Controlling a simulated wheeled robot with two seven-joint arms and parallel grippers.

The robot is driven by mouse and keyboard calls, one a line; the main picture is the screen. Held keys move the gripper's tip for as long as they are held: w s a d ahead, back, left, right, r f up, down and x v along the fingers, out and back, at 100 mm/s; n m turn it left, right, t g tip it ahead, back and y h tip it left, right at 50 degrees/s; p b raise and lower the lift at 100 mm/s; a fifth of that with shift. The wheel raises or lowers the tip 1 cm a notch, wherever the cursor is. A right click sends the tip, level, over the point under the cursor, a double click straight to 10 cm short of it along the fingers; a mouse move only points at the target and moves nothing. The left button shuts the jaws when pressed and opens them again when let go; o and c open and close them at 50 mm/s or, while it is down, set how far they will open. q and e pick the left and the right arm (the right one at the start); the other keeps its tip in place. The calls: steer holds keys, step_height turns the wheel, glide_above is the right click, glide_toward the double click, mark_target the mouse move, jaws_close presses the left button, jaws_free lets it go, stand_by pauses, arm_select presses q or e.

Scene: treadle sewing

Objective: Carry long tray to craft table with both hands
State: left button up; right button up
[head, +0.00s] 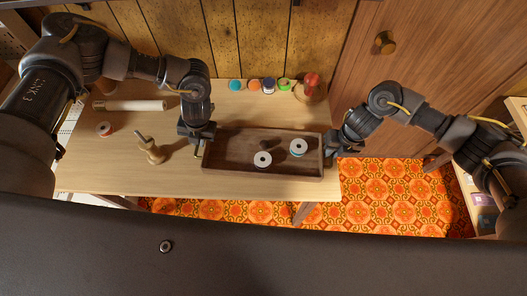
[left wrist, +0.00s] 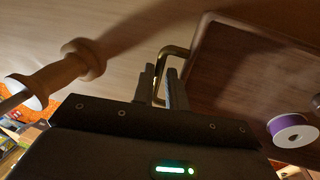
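The long tray (head: 224,158) is dark wood with a raised rim. It lies lengthwise at the right part of the pale wooden table (head: 110,178); a gap beneath it cannot be made out. Two thread spools (head: 263,159) (head: 298,148) and a small dark piece (head: 268,144) are in it. My left gripper (head: 197,142) is at its left end; in the left wrist view the close-set fingers (left wrist: 161,85) have the brass handle (left wrist: 176,52) between them. My right gripper (head: 333,148) is at the tray's right end; its fingers and that handle are mostly hidden.
A wooden spool stand (head: 150,152), a red spool (head: 104,130) and a pale roll (head: 130,105) are left of the tray. Small jars (head: 268,85) and a pincushion (head: 311,82) line the back. Orange patterned floor (head: 390,195) is open at right, before a wooden cabinet (head: 420,50).

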arm_select(q)
steer(key=shift+s+a+f, duration=0.15)
steer(key=shift+s+f, duration=0.15)
steer(key=shift+s, duration=0.15)
arm_select(e)
steer(key=shift+s+a+f, duration=0.1)
steer(key=shift+s+f, duration=0.25)
steer(key=shift+s, duration=0.1)
arm_select(q)
steer(key=shift+w+f, duration=0.35)
arm_select(e)
steer(key=shift+w+f, duration=0.35)
arm_select(q)
steer(key=shift+s+r, duration=0.1)
steer(key=shift+s, duration=0.05)
jaws_close()
arm_select(e)
steer(key=shift+s+r, duration=0.1)
steer(key=shift+s, duration=0.05)
jaws_close()
arm_select(q)
steer(key=shift+r, duration=0.1)
arm_select(e)
steer(key=shift+r, duration=0.1)
